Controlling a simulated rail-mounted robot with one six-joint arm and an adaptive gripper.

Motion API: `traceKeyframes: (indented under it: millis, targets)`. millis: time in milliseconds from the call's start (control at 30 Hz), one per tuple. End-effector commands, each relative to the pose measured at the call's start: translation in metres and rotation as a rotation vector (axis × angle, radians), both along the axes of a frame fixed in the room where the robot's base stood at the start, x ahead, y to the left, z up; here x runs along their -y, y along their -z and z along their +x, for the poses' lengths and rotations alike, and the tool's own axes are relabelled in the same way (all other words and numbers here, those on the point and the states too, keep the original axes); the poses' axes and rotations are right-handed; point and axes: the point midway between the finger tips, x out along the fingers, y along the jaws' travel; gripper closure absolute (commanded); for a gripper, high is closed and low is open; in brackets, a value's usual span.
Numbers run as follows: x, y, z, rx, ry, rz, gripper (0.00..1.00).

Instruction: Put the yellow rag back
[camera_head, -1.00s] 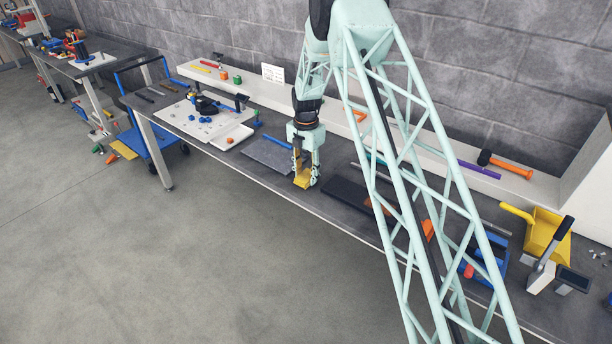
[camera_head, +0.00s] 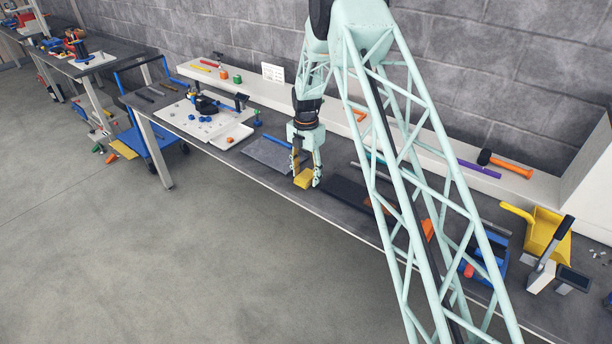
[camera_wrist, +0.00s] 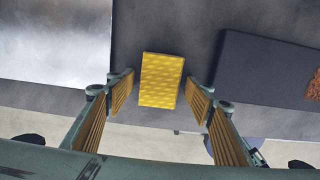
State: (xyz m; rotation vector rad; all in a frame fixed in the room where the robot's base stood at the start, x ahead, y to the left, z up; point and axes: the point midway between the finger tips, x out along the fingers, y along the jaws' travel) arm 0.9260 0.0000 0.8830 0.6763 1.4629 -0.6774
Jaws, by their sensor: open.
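The yellow rag (camera_head: 303,180) is a small folded yellow block near the front edge of the dark bench, between a grey plate and a black mat. In the wrist view the rag (camera_wrist: 161,80) lies between and a little beyond my fingertips, with a quilted top. My gripper (camera_head: 306,178) points down over it. My gripper (camera_wrist: 160,95) is open, with a gap visible on each side of the rag. The rag seems to rest on the bench top.
The grey plate (camera_head: 270,153) lies left of the rag, and the black mat (camera_head: 345,192) lies right. A white tray (camera_head: 232,137) is farther left. A white shelf (camera_head: 340,118) runs along the wall behind. A yellow dustpan (camera_head: 545,230) stands at the right. The bench's front edge is close.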

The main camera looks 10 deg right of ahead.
Motion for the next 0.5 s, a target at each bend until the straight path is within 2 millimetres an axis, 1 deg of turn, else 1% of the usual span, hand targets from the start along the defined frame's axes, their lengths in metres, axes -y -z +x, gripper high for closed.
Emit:
traceKeyframes:
  millis: [133, 267, 500]
  targets:
    - [0.0, -0.005, 0.001, 0.001, 0.0, 0.0, 0.52]
    - [0.0, -0.015, 0.001, 0.001, 0.0, 0.0, 0.52]
    - [0.0, -0.044, 0.001, 0.003, 0.0, 0.0, 0.52]
